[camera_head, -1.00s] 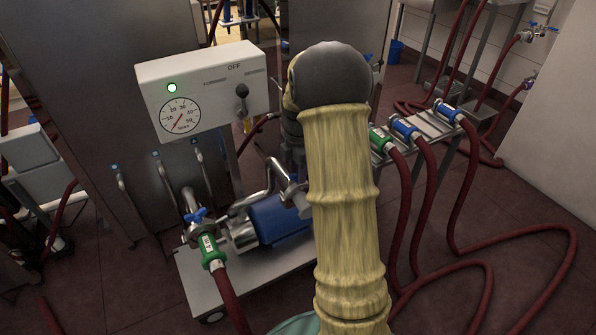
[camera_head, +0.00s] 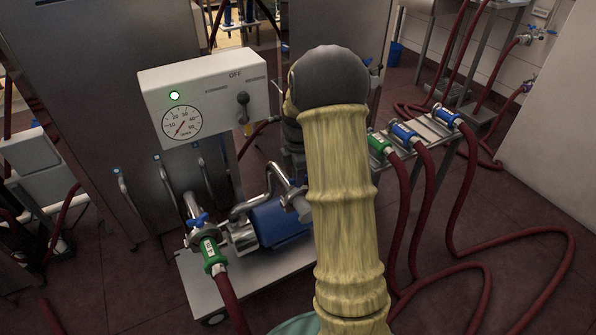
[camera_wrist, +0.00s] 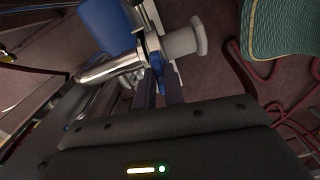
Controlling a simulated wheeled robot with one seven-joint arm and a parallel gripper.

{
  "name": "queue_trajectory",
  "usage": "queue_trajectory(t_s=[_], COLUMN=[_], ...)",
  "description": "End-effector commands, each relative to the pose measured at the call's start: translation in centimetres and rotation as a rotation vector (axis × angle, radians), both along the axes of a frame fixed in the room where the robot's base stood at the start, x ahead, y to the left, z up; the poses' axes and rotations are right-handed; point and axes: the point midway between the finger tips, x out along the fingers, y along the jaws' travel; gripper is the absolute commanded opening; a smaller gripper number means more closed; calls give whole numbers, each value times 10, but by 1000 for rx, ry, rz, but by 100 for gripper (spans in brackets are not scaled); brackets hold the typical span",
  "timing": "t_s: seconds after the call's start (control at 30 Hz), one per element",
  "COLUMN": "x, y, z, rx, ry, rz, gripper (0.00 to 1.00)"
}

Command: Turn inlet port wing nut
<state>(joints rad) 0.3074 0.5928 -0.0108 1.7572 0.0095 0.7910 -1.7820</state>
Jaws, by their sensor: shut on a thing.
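The inlet port wing nut (camera_wrist: 157,66) is blue and sits on a clamp beside a pale, stubby port end (camera_wrist: 185,40) in the wrist view. My gripper (camera_wrist: 160,90) is shut on this wing nut, its two dark fingers reaching up to it from below. In the head view my arm hides the gripper and the nut. The port end shows there beside my arm (camera_head: 301,203), joined to the blue pump (camera_head: 279,222). The exact angle of the nut is hard to tell.
A control box (camera_head: 205,95) with a gauge and green light stands above the pump cart (camera_head: 205,282). Another blue wing nut (camera_head: 198,221) and a green hose coupling (camera_head: 213,256) are at left. Red hoses (camera_head: 480,240) lie on the floor at right.

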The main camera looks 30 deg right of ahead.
Motion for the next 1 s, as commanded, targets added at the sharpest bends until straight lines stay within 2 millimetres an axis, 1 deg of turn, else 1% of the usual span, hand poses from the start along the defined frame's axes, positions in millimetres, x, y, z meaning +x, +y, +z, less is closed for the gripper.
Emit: queue_trajectory(t_s=[0.03,0.13,1.0], x=[0,0,0], y=[0,0,0], z=[5,6,4], rx=[0,0,-1], ry=[1,1,-4], rz=[-29,-105,-921], gripper=[0,0,0])
